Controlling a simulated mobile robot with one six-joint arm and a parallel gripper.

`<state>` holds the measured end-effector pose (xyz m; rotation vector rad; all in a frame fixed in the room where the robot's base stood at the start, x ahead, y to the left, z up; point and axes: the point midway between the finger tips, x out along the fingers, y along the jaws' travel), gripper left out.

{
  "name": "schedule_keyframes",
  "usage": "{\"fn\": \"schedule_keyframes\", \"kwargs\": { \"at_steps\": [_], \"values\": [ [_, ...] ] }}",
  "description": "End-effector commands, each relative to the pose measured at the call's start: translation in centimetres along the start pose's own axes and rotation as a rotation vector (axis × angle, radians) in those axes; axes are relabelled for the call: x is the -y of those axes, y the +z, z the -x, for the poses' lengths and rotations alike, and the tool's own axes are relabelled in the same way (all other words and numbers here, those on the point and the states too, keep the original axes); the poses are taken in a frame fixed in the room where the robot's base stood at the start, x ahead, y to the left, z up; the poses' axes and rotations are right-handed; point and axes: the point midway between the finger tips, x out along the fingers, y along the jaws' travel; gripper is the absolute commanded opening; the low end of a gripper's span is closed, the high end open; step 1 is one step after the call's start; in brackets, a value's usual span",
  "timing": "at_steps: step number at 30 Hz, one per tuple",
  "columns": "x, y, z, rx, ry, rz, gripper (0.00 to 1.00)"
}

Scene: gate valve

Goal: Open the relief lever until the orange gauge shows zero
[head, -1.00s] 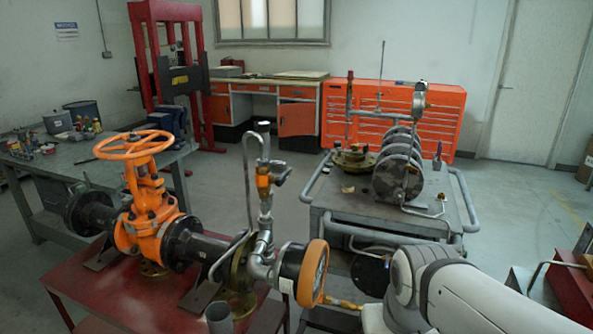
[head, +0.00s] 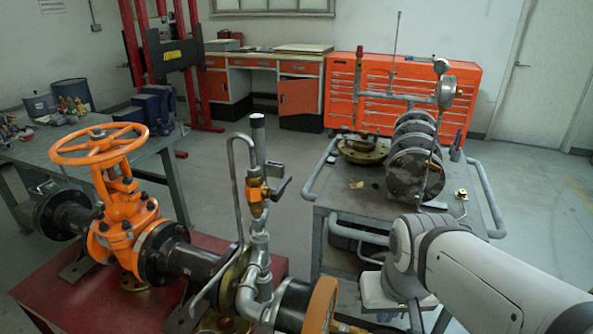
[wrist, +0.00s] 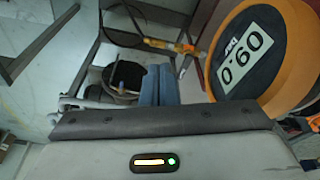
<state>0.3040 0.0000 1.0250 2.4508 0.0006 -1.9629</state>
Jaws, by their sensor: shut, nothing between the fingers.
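The relief lever (head: 281,188) is a dark handle on a brass-and-orange fitting (head: 257,192) on the upright silver pipe, angled up to the right. The gauge has an orange rim (head: 320,308) and stands edge-on at the bottom of the head view. In the wrist view the gauge (wrist: 277,55) fills the upper right; its tilted digits look like 0.60 or 0.90. My gripper (wrist: 158,78) is shut and empty, left of the gauge in the wrist view and apart from it. In the head view its fingers are hidden. The lever is not clear in the wrist view.
An orange handwheel valve (head: 120,220) on black pipe stands on a red bench (head: 60,285) at left. A grey cart (head: 345,205) with flanges and pipework stands behind my arm. Open floor lies between bench and cart.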

Motion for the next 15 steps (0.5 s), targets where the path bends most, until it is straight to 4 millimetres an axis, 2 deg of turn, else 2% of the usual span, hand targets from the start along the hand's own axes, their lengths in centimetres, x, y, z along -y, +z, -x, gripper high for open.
{"fn": "schedule_keyframes", "kwargs": {
  "at_steps": [5, 11, 15],
  "values": [
    [0.5, -1.0, 2.5, 0.036, -0.036, -0.063, 0.0],
    [2.5, -3.1, 6.1, 0.15, -0.148, -0.279, 0.0],
    [4.7, -5.2, 5.8, 0.287, -0.29, -0.556, 0.0]
  ]
}}
